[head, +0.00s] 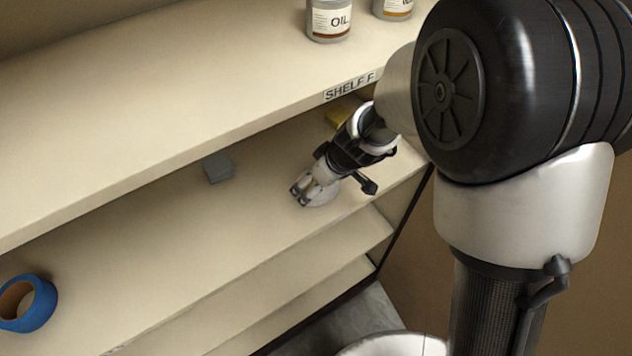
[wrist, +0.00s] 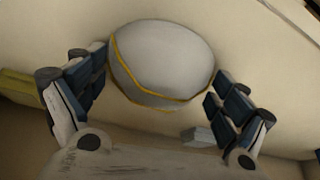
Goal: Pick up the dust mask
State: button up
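The dust mask (wrist: 162,60) is a white, rounded dome with yellow straps across it, seen in the wrist view. It lies on the shelf between the two spread fingers of my gripper (wrist: 158,92), close to both fingertips. I cannot tell whether the fingers touch it. In the head view my gripper (head: 303,192) is low over the shelf under the SHELF F label, and only a pale edge of the dust mask (head: 322,197) shows behind the fingers.
A grey block (head: 218,167) sits on the same shelf to the left, and a yellow object (head: 340,116) lies behind my arm. A blue tape roll (head: 27,303) is at the far left. The upper shelf (head: 180,100) overhangs; an OIL container (head: 329,19) stands on it.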

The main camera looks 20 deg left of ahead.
jog(key=c, duration=0.4)
